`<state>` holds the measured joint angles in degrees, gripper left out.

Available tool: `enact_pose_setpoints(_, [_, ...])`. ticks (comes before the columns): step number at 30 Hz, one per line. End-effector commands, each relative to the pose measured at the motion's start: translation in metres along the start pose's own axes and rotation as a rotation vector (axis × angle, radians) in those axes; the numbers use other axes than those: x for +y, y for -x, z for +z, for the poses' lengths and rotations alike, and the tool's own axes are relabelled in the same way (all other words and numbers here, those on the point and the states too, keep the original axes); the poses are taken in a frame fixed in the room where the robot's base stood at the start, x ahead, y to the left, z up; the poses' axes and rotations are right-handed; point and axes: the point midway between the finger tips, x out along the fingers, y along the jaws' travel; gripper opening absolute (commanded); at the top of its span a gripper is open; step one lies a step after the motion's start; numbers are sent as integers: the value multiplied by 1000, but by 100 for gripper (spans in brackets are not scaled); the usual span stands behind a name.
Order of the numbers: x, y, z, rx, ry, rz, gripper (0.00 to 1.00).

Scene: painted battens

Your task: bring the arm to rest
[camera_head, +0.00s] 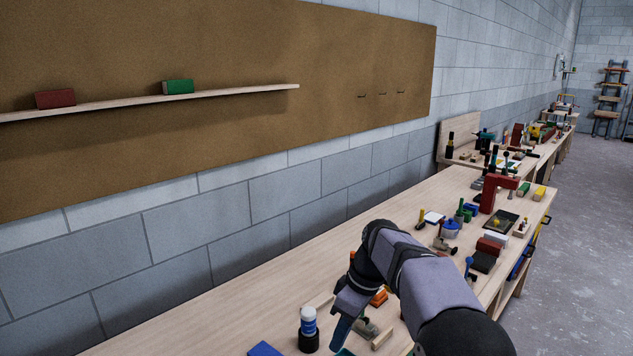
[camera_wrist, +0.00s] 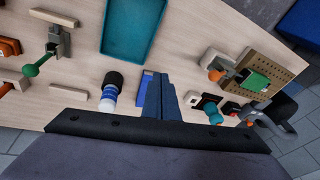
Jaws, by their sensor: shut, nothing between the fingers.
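My gripper (camera_head: 343,328) hangs over the near part of the workbench (camera_head: 215,325), pointing down, at the end of my bent arm. In the wrist view its fingers (camera_wrist: 165,95) are together with nothing between them. A blue block (camera_wrist: 147,82) shows right beside the fingers in that view; I cannot tell the height gap. A red batten (camera_head: 55,98) and a green batten (camera_head: 178,87) rest apart on the wall shelf (camera_head: 235,92), away from my gripper.
A black, white and blue bottle (camera_wrist: 109,92) stands near the fingers. A teal tray (camera_wrist: 133,32) lies beyond it. A pegboard block (camera_wrist: 248,83) is at right. A red clamp-like piece (camera_head: 493,190) and several small items crowd the farther bench. The bench's left strip is clear.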

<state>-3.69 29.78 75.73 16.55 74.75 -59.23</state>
Motion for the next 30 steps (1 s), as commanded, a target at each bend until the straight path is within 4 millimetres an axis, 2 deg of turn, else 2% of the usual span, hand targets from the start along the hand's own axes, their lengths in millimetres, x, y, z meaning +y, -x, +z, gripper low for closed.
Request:
enact_pose_setpoints(3, [4,-33,24,-40,-281,28,0])
enact_pose_setpoints(8, [-5,-71,67,-86,-650,92,0])
enact_pose_setpoints(12, [-27,-94,112,-116,-893,154,0])
enact_pose_setpoints(15, [-50,-104,145,-139,-990,186,0])
enact_pose_setpoints(20, [-99,-113,199,-194,-1006,206,0])
enact_pose_setpoints(24, [-148,-111,241,-250,-1000,197,0])
enact_pose_setpoints(27, [-164,-105,252,-236,-1007,205,0])
enact_pose_setpoints(30, [-158,-93,246,-184,-1007,233,0])
